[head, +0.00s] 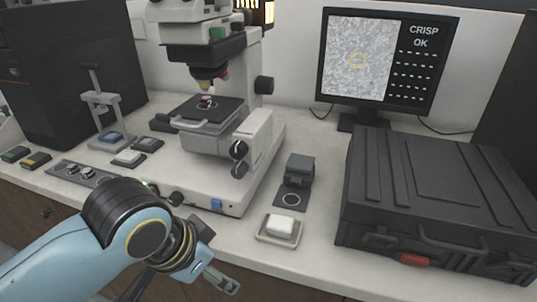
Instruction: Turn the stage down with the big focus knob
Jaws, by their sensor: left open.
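The microscope (262,140) stands on the bench left of centre. Two black round knobs sit on the right side of its body: an upper knob (239,149) and a lower knob (239,171). I take these for the focus knobs. The stage (207,111) is a dark plate under the objectives, with a small reddish sample on it. My left gripper (205,270) is open at the bottom of the head view, in front of the microscope base and apart from the knobs. Its fingers are partly cut off or hidden. My right gripper is not in view.
A white block in a tray (262,239) and a small grey device (299,168) stand right of the microscope. A large dark case (435,205) fills the right side. A monitor (385,60) at the back reads "CRISP OK". A small hand press (105,110) stands left.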

